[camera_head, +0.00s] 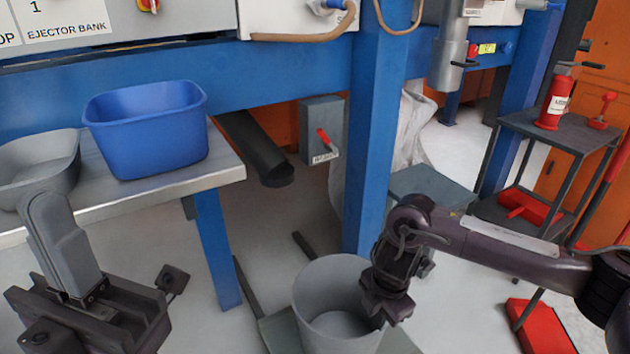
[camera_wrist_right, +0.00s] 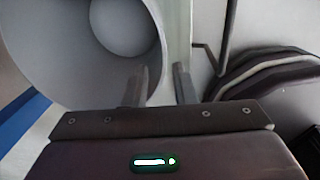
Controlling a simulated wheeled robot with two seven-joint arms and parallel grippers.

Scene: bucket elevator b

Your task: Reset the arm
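A grey round bucket (camera_head: 338,310) stands upright on the floor at the lower middle of the head view, its mouth facing up. Its pale inside wall fills the upper left of the right wrist view (camera_wrist_right: 70,45). My right gripper (camera_head: 385,305) points down at the bucket's right rim. In the wrist view its two grey fingers (camera_wrist_right: 160,85) are apart, one on each side of the rim; I cannot tell whether they touch it. My left gripper (camera_head: 58,235) is at the lower left, pointing up, its grey fingers together with nothing visible between them.
A grey table (camera_head: 205,172) at left carries a blue bin (camera_head: 150,135) and a grey tub (camera_head: 40,165). A blue post (camera_head: 372,130) stands behind the bucket. A dark chute (camera_head: 258,155) hangs beside the table. A cart (camera_head: 530,125) with red tools stands at right.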

